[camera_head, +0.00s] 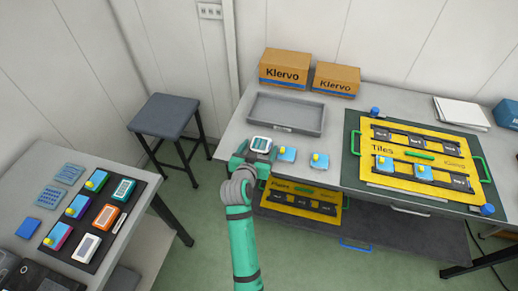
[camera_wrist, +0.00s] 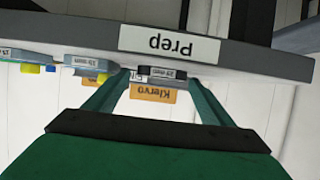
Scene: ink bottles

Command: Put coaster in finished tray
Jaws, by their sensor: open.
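My gripper (camera_head: 259,152) is open at the front edge of the worktable. In the wrist view, its green fingers (camera_wrist: 155,79) reach toward a small dark block with a white label (camera_wrist: 162,73). The block appears between the fingertips; I cannot tell whether they touch it. In the head view it looks like a small white-topped piece with a dark face (camera_head: 261,143), possibly the coaster. Two blue square pieces with yellow knobs (camera_head: 287,154) (camera_head: 320,160) stand to its right. A shallow grey tray (camera_head: 265,100), possibly the finished tray, lies empty behind; its label is unreadable.
Two Klervo boxes (camera_head: 285,69) (camera_head: 336,80) stand behind the tray. A yellow Tiles board (camera_head: 398,158) lies on the right. A side table (camera_head: 60,158) at left carries several coloured pieces. A "Prep" sign (camera_wrist: 170,43) marks the worktable edge, upside down in the wrist view.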

